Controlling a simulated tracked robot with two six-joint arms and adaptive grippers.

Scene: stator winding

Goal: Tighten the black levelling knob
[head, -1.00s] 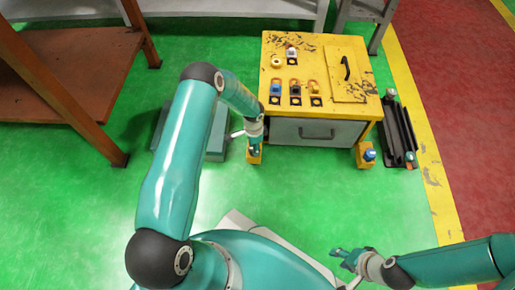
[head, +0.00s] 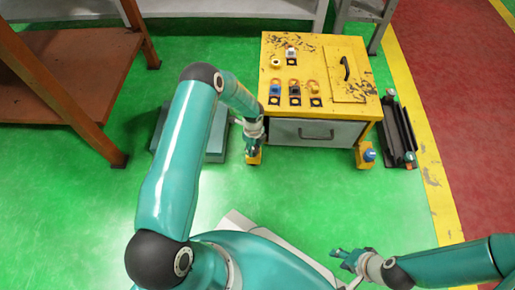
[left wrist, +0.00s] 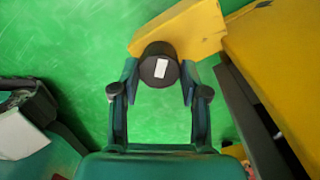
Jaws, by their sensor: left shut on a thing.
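The black levelling knob (left wrist: 158,66) shows in the left wrist view as a dark round cap with a white mark on top. It sits at the yellow foot (left wrist: 190,30) of the yellow machine. My left gripper (left wrist: 160,82) is shut on the knob, with one finger on each side of it. In the head view my left gripper (head: 252,150) is low at the machine's front left foot and hides the knob. My right gripper (head: 345,256) is at the lower right over the floor, away from the machine; its fingers look apart and empty.
The yellow machine (head: 315,50) carries several small coloured parts and a black handle on top. A blue knob (head: 369,155) is at its front right foot. A black rack (head: 400,135) stands to the right. Green floor is clear in front.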

